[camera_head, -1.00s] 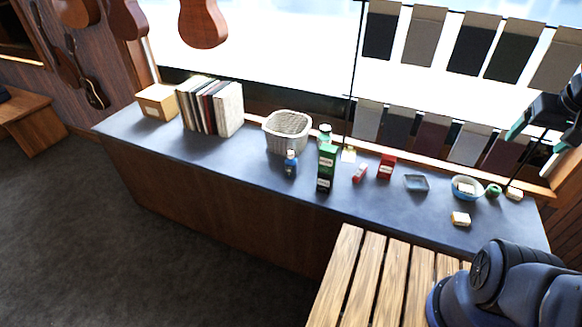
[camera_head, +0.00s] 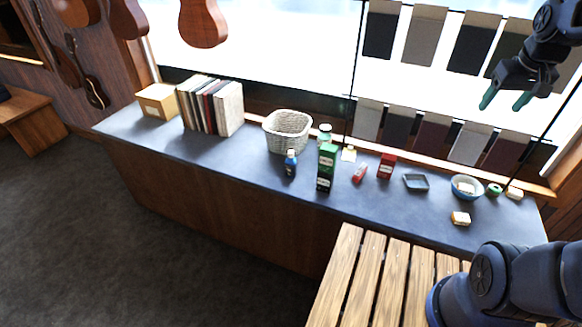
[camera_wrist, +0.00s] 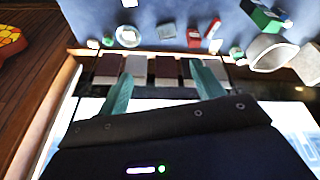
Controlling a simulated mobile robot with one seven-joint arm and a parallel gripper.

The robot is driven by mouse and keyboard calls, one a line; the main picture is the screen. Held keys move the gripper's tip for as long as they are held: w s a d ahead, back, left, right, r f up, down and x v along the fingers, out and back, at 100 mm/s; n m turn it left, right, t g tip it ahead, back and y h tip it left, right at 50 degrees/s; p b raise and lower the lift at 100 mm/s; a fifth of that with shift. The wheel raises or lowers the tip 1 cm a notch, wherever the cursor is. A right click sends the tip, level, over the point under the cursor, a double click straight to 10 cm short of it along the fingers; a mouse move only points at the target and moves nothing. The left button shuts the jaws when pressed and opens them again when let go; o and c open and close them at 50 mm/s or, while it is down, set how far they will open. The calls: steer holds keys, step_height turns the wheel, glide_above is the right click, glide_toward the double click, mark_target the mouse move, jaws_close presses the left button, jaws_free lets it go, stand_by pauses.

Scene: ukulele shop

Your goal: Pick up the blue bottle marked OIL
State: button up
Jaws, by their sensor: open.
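A small blue bottle (camera_head: 290,163) stands upright on the dark counter (camera_head: 225,165), just in front of the woven basket; its label is too small to read. My gripper (camera_head: 507,99) is at the upper right in the head view, raised in front of the hanging swatches and well to the right of the bottle. Its two green fingers are apart with nothing between them.
A tall green and black box (camera_head: 326,167) stands right beside the bottle. The basket (camera_head: 270,128) is behind it. The counter's left front is clear.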

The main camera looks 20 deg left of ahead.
steer(key=w+a+f+n+g, duration=0.1)
steer(key=w+a+f+n, duration=0.3)
steer(key=a, duration=0.6)
steer(key=w+a+f+n+g, duration=0.1)
steer(key=w+a+f+n, duration=0.15)
steer(key=w+a, duration=0.6)
steer(key=w+a+f+n, duration=0.2)
steer(key=w+a+f, duration=0.25)
steer(key=a, duration=0.75)
steer(key=n+g, duration=0.2)
steer(key=n, duration=0.5)
glide_toward(291, 162)
steer(key=shift+w+a+f+h, duration=0.15)
steer(key=shift+w+a, duration=0.25)
steer(key=shift+w, duration=0.1)
steer(key=shift+w+a+f+h, duration=0.15)
steer(key=shift+w+a, duration=0.25)
steer(key=shift+w, duration=0.1)
steer(key=shift+a+f, duration=0.1)
steer(key=shift+f, duration=0.15)
step_height(291, 162, down, 5)
steer(key=shift+s+r, duration=0.1)
steer(key=shift+s+d+f, duration=0.1)
steer(key=shift+f, duration=1.3)
steer(key=shift+d+f, duration=0.15)
steer(key=shift+f, duration=1.3)
steer(key=shift+c, duration=0.5)
